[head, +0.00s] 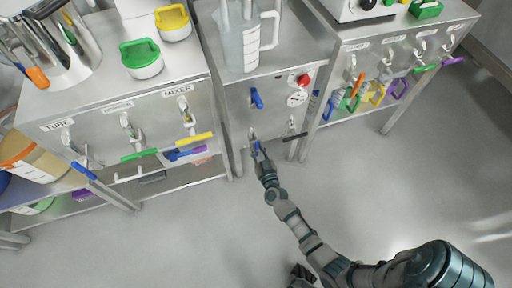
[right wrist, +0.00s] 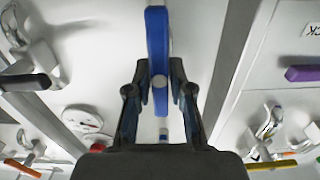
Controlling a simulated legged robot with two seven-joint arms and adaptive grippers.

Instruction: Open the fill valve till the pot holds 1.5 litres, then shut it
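My right gripper (head: 258,148) is at a lower blue lever (head: 257,146) on the front of the middle steel cabinet. In the right wrist view, the blue lever (right wrist: 157,40) lies between the two fingers, whose tips sit close against both its sides. Another blue lever (head: 257,98) is higher on the same front, beside a red knob (head: 303,79) and a round gauge (head: 297,98). A see-through jug (head: 240,42) with a handle stands on top of this cabinet; its liquid level cannot be read. My left gripper is not clearly visible.
A black-handled valve (head: 295,137) is right of my gripper. The left bench (head: 90,110) carries labelled valves and green- and yellow-lidded tubs. The right bench (head: 345,70) has more coloured valve handles. The grey floor in front is free.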

